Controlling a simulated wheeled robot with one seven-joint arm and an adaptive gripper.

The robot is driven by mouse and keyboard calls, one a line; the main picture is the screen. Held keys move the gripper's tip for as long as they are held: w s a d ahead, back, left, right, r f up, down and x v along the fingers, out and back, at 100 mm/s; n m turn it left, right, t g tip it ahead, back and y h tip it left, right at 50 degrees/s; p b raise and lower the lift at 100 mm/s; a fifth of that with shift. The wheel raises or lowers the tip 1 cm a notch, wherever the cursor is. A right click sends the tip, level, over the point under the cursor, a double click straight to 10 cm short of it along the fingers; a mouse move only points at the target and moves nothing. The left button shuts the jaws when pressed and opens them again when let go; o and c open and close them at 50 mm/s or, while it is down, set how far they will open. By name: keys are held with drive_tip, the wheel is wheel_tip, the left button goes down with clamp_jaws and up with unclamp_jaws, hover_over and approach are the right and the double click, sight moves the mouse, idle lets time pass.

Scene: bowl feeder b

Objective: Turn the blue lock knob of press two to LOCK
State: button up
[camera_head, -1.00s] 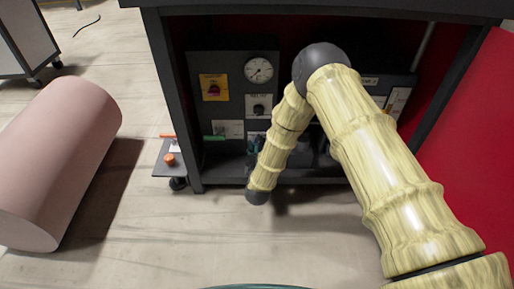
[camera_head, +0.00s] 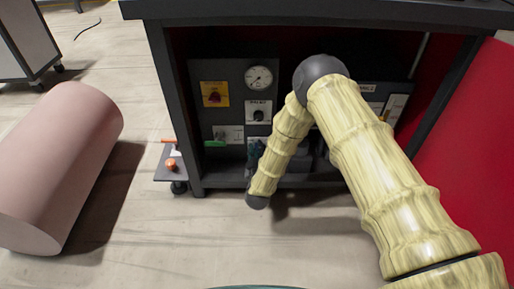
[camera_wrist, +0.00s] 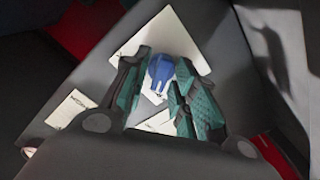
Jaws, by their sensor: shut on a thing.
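The blue lock knob (camera_wrist: 160,68) sits on a white label plate (camera_wrist: 185,40) on a dark panel in the wrist view. My gripper (camera_wrist: 160,85) has its teal padded fingers on either side of the knob, shut on it. The lettering by the knob is too blurred to read, so I cannot tell which position it points to. In the head view my gripper (camera_head: 254,152) is a small teal shape low in the cabinet, partly behind my arm. The knob is hidden there.
The dark cabinet panel carries a gauge (camera_head: 259,77), a yellow plate (camera_head: 207,87) with a red knob, a black selector (camera_head: 258,115) and a green handle (camera_head: 214,143). A shelf with an orange knob (camera_head: 171,165) juts out left. A red panel (camera_head: 475,140) stands right, a pink roll (camera_head: 60,160) left.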

drive_tip(key=m+p, duration=0.3)
drive_tip(key=m, duration=0.1)
drive_tip(key=m+p, duration=0.3)
drive_tip(key=m, duration=0.1)
drive_tip(key=m+p, duration=0.3)
drive_tip(key=m, duration=0.1)
drive_tip(key=shift+d+m, duration=0.3)
drive_tip(key=shift+d, duration=0.05)
drive_tip(key=shift+m+p, duration=0.55)
drive_tip(key=shift+m, duration=1.05)
drive_tip(key=o, duration=0.7)
drive_tip(key=shift+s, duration=0.1)
drive_tip(key=s, duration=1.2)
